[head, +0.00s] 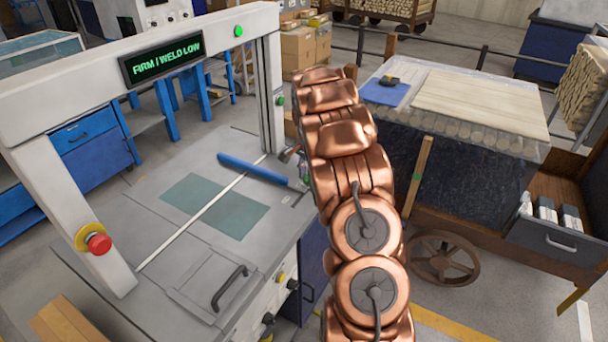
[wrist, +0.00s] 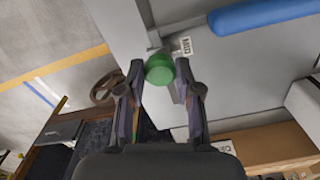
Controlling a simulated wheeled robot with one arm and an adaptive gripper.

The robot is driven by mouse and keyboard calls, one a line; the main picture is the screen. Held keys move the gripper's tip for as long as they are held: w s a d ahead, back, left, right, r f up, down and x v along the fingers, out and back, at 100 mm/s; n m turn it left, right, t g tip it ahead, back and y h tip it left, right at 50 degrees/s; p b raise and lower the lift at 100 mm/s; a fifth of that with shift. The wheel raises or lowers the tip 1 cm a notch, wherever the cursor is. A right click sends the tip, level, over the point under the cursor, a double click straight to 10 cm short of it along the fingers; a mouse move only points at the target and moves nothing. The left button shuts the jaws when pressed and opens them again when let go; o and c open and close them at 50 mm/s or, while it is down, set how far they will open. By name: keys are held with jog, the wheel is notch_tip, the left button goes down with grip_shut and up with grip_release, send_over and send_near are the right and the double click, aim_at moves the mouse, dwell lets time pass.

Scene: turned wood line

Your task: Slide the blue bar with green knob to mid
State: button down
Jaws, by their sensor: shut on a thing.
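The blue bar (head: 255,169) lies across the grey machine top, reaching from its middle to the right side beside my arm. Its end also shows at the upper right of the wrist view (wrist: 262,14). The round green knob (wrist: 160,69) is in the upper middle of the wrist view, beside a white label (wrist: 187,46) reading MID. My gripper (wrist: 160,75) has one finger on each side of the knob and is shut on it. In the head view my arm hides most of the gripper and knob.
A white frame (head: 145,39) spans the machine, with a display (head: 162,60) reading "FIRM | WELD LOW". A red stop button (head: 98,242) is on its left post. A black handle (head: 230,287) stands up at the front. A bench with boards (head: 480,104) is right of my arm.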

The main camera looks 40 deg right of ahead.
jog(key=c, duration=0.8)
grip_release()
notch_tip(320, 180, up, 12)
dwell(0.4)
